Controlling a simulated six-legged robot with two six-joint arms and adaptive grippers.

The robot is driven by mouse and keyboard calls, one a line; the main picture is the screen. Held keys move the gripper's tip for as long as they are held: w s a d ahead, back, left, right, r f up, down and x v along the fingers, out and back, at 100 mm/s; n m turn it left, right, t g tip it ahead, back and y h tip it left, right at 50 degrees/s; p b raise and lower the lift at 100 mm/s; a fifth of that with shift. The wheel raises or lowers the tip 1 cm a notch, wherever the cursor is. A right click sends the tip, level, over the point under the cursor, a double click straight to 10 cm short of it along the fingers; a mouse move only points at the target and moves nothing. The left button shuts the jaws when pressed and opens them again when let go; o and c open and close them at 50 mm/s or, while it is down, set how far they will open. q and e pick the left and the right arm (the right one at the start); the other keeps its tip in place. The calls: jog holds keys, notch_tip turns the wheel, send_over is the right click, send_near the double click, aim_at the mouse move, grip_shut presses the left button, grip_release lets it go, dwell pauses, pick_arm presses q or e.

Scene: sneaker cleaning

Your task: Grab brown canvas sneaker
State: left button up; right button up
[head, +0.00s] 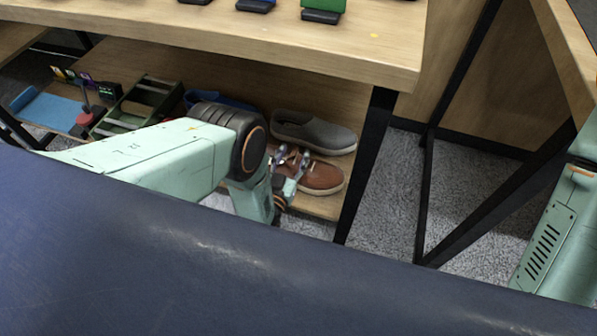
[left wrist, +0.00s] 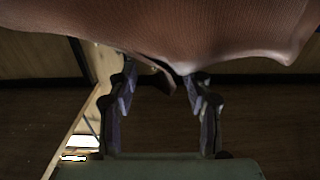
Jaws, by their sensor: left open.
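The brown sneaker (head: 322,178) with a pale sole rests on the lower wooden shelf, near its front right end. In the left wrist view its brown textured surface (left wrist: 170,25) fills the top of the picture. My left gripper (head: 291,162) is at the sneaker's left end, partly behind my own arm. In the left wrist view my left gripper (left wrist: 163,80) is open, with its two fingers apart just at the sneaker's edge. I cannot tell whether they touch it. The sneaker's left end is partly hidden in the head view. My right gripper is out of view.
A grey slip-on shoe (head: 312,131) lies right behind the sneaker. A blue shoe (head: 205,99) and a dark green crate (head: 135,105) sit farther left. The upper tabletop (head: 330,50) overhangs the shelf, and a black table leg (head: 364,165) stands right of the sneaker.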

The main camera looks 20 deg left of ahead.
pick_arm(q)
jog(key=shift+w, duration=0.75)
jog(key=shift+c, duration=0.2)
grip_shut()
